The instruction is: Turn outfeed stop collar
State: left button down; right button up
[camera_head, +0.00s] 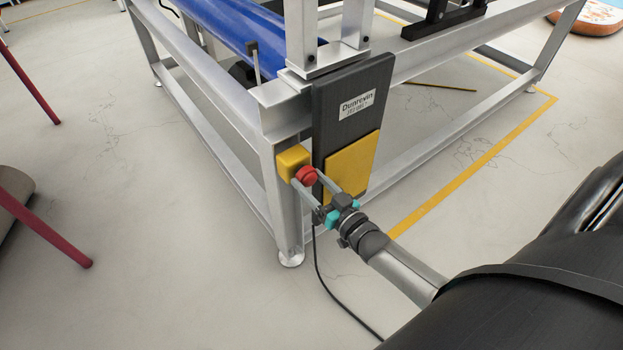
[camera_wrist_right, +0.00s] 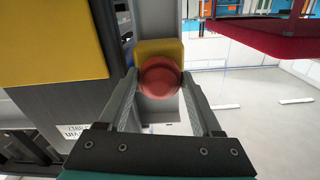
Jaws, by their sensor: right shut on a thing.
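The stop collar is a round red knob (camera_head: 307,176) on a yellow box (camera_head: 293,160) fixed to the corner post of the metal frame. In the right wrist view the red knob (camera_wrist_right: 160,76) sits between the fingertips, with the yellow box (camera_wrist_right: 150,46) behind it. My right gripper (camera_head: 307,181) reaches in from the lower right and is shut on the red knob, one finger on each side. In the right wrist view the fingers of the right gripper (camera_wrist_right: 159,84) touch or nearly cover the knob's sides. My left gripper is not in view.
A dark panel (camera_head: 350,100) with a label and a yellow plate (camera_head: 352,165) stands right beside the knob. A blue roller (camera_head: 235,32) lies in the metal frame (camera_head: 225,95). A black cable (camera_head: 325,285) hangs below. Open floor (camera_head: 180,260) lies to the left.

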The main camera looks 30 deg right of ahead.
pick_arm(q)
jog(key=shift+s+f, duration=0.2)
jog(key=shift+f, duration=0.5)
pick_arm(e)
jog(key=shift+m, duration=1.1)
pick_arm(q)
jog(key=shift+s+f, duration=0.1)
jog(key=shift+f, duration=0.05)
pick_arm(e)
jog(key=o, duration=1.4)
pick_arm(q)
jog(key=shift+p, duration=0.3)
pick_arm(e)
jog(key=shift+s, duration=0.6)
pick_arm(q)
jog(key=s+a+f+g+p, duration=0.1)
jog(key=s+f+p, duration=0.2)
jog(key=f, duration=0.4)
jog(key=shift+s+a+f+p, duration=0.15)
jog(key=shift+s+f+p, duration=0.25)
jog(key=shift+p, duration=0.1)
pick_arm(e)
jog(key=s+d, duration=0.1)
jog(key=s, duration=1.3)
jog(key=shift+d, duration=0.1)
